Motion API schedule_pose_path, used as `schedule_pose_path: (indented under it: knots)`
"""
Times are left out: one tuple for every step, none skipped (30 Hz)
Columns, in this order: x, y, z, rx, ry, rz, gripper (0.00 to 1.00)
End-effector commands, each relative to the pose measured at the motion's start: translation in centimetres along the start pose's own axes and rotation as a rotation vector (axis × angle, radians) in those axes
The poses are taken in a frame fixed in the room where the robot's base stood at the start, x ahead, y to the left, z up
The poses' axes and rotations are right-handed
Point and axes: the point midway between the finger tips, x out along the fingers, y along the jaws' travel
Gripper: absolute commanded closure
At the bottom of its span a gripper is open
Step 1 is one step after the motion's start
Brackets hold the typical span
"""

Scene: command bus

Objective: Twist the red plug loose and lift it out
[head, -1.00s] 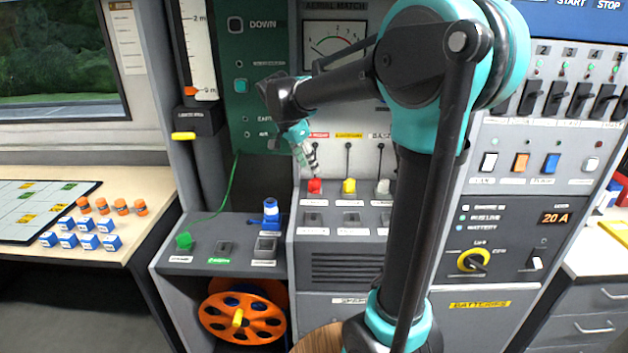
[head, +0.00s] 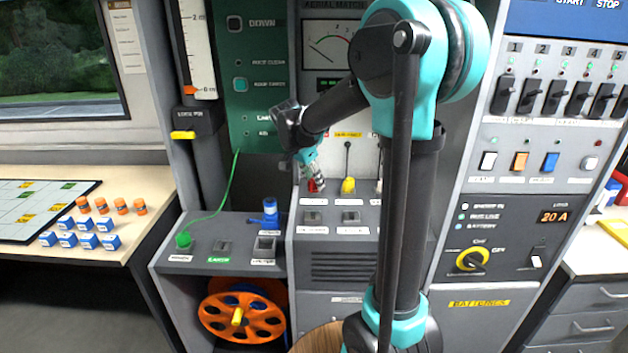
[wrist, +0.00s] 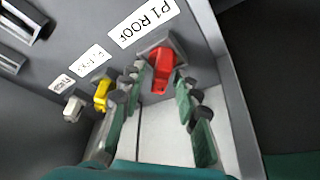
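The red plug (head: 313,186) sits in its socket at the left end of a row on the grey panel; my gripper partly hides it in the head view. In the wrist view the red plug (wrist: 161,69) stands under a "P1 ROOF" label, between and just beyond the fingertips. My gripper (wrist: 160,92) is open, with one finger on each side of the plug and a gap visible to both. It also shows in the head view (head: 314,180), coming down at the plug from above.
A yellow plug (wrist: 102,95) is close beside the left finger, with a white plug (wrist: 73,108) farther left. A side wall (wrist: 228,85) rises right of the fingers.

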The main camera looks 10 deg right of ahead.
Motion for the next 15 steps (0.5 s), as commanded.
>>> schedule_pose_path:
  knots:
    - [-0.01,0.0,0.0,0.0,0.0,0.0,0.78]
    - [-0.01,0.0,0.0,0.0,0.0,0.0,0.82]
    - [-0.01,0.0,0.0,0.0,0.0,0.0,0.87]
    - [-0.01,0.0,0.01,0.0,0.0,0.0,0.91]
    - [-0.02,0.0,0.01,0.0,0.0,0.0,0.94]
    - [-0.02,0.0,0.01,0.0,0.0,0.0,0.99]
    - [-0.02,0.0,0.01,0.0,0.0,0.0,1.0]
    - [-0.02,0.0,0.01,0.0,0.0,0.0,1.0]
    - [-0.02,0.0,0.01,0.0,0.0,0.0,1.0]
    - [-0.02,0.0,0.01,0.0,0.0,0.0,1.0]
    - [-0.02,0.01,0.0,0.0,0.0,0.0,1.0]
    - [-0.02,0.01,0.0,-0.004,0.0,-0.002,1.0]
    - [-0.03,0.03,0.0,-0.012,0.0,-0.006,1.0]
    - [-0.03,0.04,0.0,-0.026,0.0,-0.012,1.0]
    - [-0.03,0.09,0.01,-0.056,-0.001,-0.025,1.0]
